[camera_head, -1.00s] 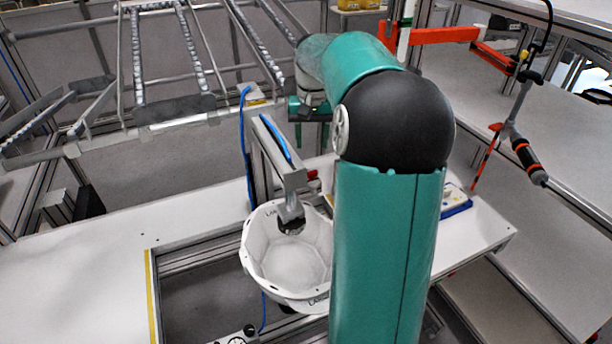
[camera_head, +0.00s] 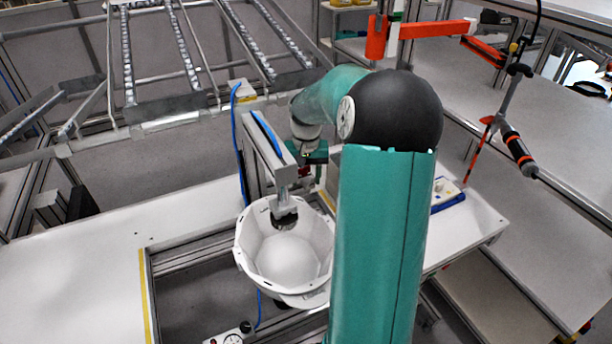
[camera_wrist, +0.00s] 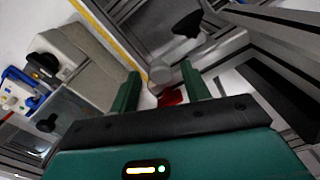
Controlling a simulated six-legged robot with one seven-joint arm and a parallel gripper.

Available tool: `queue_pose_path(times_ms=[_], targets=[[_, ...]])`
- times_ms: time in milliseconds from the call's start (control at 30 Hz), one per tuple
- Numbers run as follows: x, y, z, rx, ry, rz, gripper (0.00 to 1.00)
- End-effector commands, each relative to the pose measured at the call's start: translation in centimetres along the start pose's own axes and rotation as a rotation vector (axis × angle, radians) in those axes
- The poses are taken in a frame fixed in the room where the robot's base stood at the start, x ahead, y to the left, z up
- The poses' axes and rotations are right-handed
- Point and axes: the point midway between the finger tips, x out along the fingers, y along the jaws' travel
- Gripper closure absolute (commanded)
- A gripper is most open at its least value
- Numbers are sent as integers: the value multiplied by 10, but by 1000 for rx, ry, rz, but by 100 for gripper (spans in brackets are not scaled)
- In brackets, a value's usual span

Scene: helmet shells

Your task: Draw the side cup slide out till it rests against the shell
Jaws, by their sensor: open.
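The white helmet shell (camera_head: 285,262) sits open side up in the frame, partly behind my arm in the head view. A small red part (camera_head: 304,171) shows beside it, just under my gripper (camera_head: 315,165). In the wrist view the red part (camera_wrist: 172,97) lies beyond and between the two green fingers of my gripper (camera_wrist: 160,72), next to a grey rounded piece (camera_wrist: 160,76). The fingers are spread apart and hold nothing. Whether they touch the red part, I cannot tell. I cannot clearly make out the side cup or its slide.
A grey overhead bracket (camera_head: 268,150) with a black-ended post (camera_head: 284,216) reaches over the shell. White table (camera_head: 80,260) lies to the left. A grey block with a black knob (camera_wrist: 85,65) and a blue-and-white item (camera_wrist: 22,90) show left in the wrist view.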

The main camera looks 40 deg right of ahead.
Motion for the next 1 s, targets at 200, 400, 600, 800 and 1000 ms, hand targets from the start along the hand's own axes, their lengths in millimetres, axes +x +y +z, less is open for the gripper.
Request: queue_pose_path(times_ms=[200, 400, 600, 800, 1000], targets=[[1, -1, -1, -1, 1, 0, 53], [1, -1, -1, -1, 1, 0, 85], [1, -1, -1, -1, 1, 0, 100], [0, 5, 13, -1, 1, 2, 100], [1, 10, 27, -1, 0, 0, 100]])
